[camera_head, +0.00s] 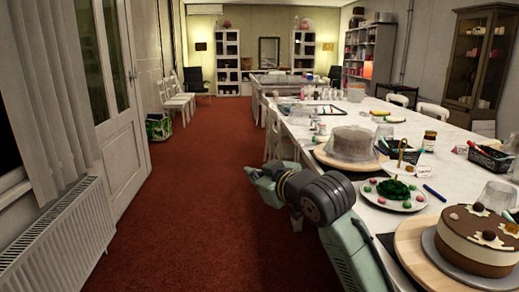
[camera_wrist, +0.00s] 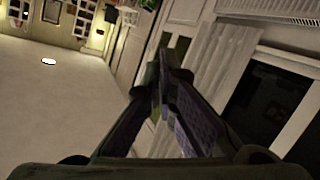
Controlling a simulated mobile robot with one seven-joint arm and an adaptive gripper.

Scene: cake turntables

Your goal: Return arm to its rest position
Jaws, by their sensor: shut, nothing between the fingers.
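My arm, green-grey with dark joints, reaches up from the bottom of the head view beside the left edge of the long white table (camera_head: 424,140). My gripper (camera_head: 252,173) is at the arm's far end, left of the table edge and over the red carpet. In the wrist view my gripper (camera_wrist: 162,62) points away from the camera, with its fingers meeting at the tips. It is shut and empty. The wrist view is tilted and shows ceiling, wall, curtain and door, with no table object near the fingers.
A brown and cream cake (camera_head: 474,236), a plate with green and pink sweets (camera_head: 394,203) and a covered cake (camera_head: 349,144) stand near the table's left side. White chairs (camera_head: 176,99) and a radiator (camera_head: 58,238) line the left wall.

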